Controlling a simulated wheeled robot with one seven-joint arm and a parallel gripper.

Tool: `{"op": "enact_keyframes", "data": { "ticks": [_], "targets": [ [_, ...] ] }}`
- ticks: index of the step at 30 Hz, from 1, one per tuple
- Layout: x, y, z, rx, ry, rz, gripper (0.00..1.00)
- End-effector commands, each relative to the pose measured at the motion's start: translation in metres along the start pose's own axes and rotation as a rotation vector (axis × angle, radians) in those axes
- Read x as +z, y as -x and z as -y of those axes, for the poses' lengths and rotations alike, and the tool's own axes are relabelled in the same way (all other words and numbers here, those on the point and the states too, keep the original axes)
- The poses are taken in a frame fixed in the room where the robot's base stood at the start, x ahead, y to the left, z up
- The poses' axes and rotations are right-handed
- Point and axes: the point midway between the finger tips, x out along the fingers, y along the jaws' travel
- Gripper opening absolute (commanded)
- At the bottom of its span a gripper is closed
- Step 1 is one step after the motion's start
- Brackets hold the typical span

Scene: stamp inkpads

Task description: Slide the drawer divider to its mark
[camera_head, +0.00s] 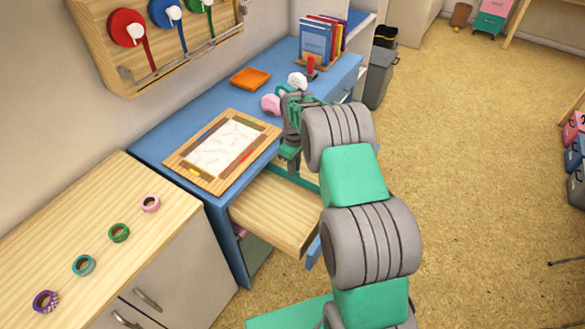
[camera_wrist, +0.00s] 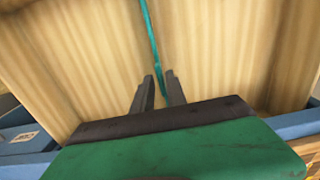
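The drawer (camera_head: 270,212) of the blue desk is pulled out, and its pale wooden floor shows. The drawer divider (camera_wrist: 153,35) is a thin teal strip running across the wooden floor in the wrist view. In the head view, a teal strip (camera_head: 297,180) shows in the drawer beneath my gripper (camera_head: 290,160). In the wrist view my gripper's two dark fingers (camera_wrist: 161,80) are a little apart, one on each side of the divider's near end. I cannot tell whether they press on it. I cannot make out a mark.
On the blue desk (camera_head: 150,146) lie a wooden board (camera_head: 184,160) with paper, an orange tray (camera_head: 250,78) and upright books (camera_head: 318,40). A wooden cabinet (camera_head: 90,222) with several tape rolls stands at the left. Open floor (camera_head: 480,160) lies to the right.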

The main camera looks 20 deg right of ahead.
Motion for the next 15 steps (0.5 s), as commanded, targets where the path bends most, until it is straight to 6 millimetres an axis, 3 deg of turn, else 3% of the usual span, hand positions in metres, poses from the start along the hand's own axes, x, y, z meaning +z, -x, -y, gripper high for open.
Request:
{"op": "enact_keyframes", "data": {
  "ticks": [4, 11, 15],
  "targets": [
    [-0.001, 0.0, 0.001, 0.0, 0.001, 0.0, 0.29],
    [-0.002, 0.001, 0.002, 0.0, 0.003, 0.0, 0.29],
    [-0.003, 0.017, 0.0, 0.004, 0.003, -0.004, 0.29]
  ]
}}
